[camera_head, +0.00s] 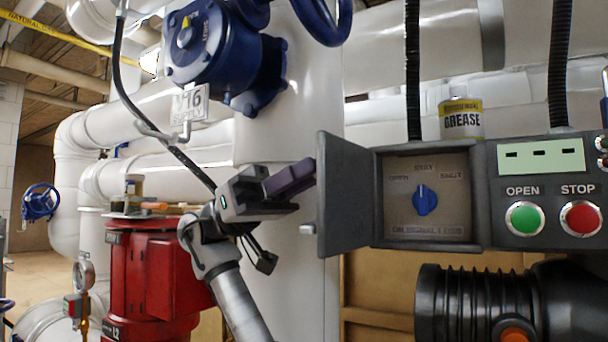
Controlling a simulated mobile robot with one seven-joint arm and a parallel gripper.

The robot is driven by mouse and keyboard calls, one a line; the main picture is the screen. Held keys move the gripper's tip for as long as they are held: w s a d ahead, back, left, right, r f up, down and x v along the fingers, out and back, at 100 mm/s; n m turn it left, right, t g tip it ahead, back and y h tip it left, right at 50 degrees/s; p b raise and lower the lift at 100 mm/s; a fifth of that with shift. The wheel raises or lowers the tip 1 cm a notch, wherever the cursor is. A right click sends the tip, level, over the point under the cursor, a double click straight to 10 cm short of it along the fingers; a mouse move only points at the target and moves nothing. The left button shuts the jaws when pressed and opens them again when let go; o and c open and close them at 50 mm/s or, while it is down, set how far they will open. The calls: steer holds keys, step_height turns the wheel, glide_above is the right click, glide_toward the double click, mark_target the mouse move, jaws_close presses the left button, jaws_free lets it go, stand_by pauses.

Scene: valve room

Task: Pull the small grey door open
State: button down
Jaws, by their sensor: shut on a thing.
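The small grey door (345,194) stands swung open to the left of its control box. It is hinged along the left side of a recess. Inside, a beige panel (446,226) with a blue knob (425,200) is uncovered. A small light handle (307,229) sticks out low at the door's free edge. My gripper (309,172) comes from the left, its dark fingers closed at the door's upper free edge. The exact contact at the fingertips is hard to see.
A green button (524,218) and a red button (580,218) sit right of the recess. A grease can (461,118) stands on top. A red machine (150,270) is at lower left. A white pipe (275,130) stands behind my gripper, with a blue valve actuator (210,45) above.

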stand_by(0.3)
steer(key=c, duration=1.2)
jaws_free()
steer(key=shift+s+d, duration=0.1)
steer(key=shift+c, duration=0.2)
steer(key=w+a+f+p, duration=0.1)
steer(key=w+a+p, duration=0.6)
steer(key=w+a, duration=0.2)
steer(key=shift+a, duration=1.4)
steer(key=shift+w, duration=0.15)
